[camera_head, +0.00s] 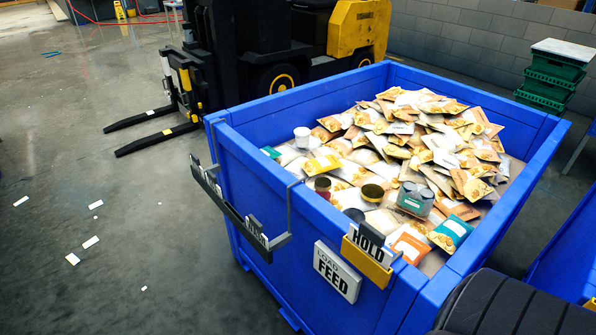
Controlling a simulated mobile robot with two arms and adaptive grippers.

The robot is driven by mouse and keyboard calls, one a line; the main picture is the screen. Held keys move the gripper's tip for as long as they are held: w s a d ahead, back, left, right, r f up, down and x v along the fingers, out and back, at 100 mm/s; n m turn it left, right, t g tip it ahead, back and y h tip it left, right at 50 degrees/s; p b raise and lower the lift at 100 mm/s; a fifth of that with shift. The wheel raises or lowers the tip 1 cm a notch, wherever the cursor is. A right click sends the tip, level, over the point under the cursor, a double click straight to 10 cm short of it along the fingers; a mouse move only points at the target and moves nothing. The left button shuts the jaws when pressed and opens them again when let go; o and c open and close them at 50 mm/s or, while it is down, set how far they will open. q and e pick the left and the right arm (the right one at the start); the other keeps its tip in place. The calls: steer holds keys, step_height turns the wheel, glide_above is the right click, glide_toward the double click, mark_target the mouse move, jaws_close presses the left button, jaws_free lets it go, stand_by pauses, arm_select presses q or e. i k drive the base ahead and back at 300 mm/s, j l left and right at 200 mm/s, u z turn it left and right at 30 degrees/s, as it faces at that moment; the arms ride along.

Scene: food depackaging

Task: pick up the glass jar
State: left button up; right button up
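A clear, glass-like jar (414,199) with dark round ends and a small pale label lies among food pouches near the front of the blue bin (262,158). It looks tipped on its side, but its exact pose is hard to tell. Pouches crowd around it. Neither my left nor my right gripper shows in the head view, and nothing is seen touching the jar.
Two open-looking cans (373,193) (323,187) and a white tub (302,138) sit among many pouches (440,130). A HOLD holder (369,256) and FEED sign (337,272) hang on the bin's front wall. A forklift (265,45) stands behind. Floor at left is mostly clear.

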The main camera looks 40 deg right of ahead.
mark_target(322, 186)
steer(key=i+j+z, duration=0.1)
steer(key=i+z, duration=0.35)
steer(key=i+j+z, duration=0.15)
steer(key=i+z, duration=0.25)
steer(key=i+j+z, duration=0.25)
steer(key=z, duration=0.2)
steer(key=i+j+z, duration=0.25)
steer(key=j+z, duration=0.15)
